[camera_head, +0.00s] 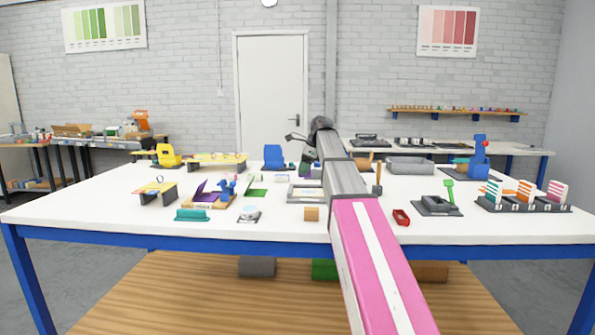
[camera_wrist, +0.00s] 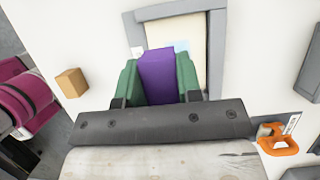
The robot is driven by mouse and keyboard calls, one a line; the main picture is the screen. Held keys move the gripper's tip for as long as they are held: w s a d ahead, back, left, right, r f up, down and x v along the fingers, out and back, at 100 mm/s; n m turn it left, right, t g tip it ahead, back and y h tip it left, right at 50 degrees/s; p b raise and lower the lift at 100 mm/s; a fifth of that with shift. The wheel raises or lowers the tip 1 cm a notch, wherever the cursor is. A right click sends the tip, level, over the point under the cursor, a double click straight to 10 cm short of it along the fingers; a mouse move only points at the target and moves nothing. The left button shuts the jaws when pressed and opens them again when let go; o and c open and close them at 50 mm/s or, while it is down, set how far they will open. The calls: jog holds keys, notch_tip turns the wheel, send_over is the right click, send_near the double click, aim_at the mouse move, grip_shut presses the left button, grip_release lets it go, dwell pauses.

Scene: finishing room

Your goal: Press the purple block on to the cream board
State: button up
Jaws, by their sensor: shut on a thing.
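In the wrist view the green fingers of my gripper (camera_wrist: 158,82) are shut on the purple block (camera_wrist: 158,68), one finger on each side. The cream board (camera_wrist: 184,30) lies inside a grey frame (camera_wrist: 216,45) just beyond the block, with a pale blue patch partly behind the block. I cannot tell whether the block touches the board. In the head view my gripper (camera_head: 308,167) is small and dark above the far middle of the table, and my arm partly covers the framed board (camera_head: 302,192).
A wooden cube (camera_wrist: 72,82) lies left of the frame; an orange item (camera_wrist: 278,140) is at the right. The white table (camera_head: 262,232) also bears a purple-and-wood stand (camera_head: 205,196), a red piece (camera_head: 401,217), a dark holder (camera_head: 437,206) and a striped rack (camera_head: 523,203).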

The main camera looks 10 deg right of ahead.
aim_at(304, 192)
jog(key=shift+w+d+f, duration=0.3)
jog(key=shift+f, duration=0.8)
jog(key=shift+w+d+f, duration=0.25)
jog(key=shift+d+f, duration=0.05)
jog(key=shift+f, duration=0.75)
jog(key=shift+w+d+f, duration=0.3)
jog(key=shift+f, duration=0.8)
jog(key=shift+f, duration=0.45)
jog(key=o, duration=1.3)
jog(key=shift+r, duration=0.1)
jog(key=shift+r, duration=0.1)
notch_tip(304, 192, up, 8)
jog(key=shift+f, duration=0.1)
dwell(1.0)
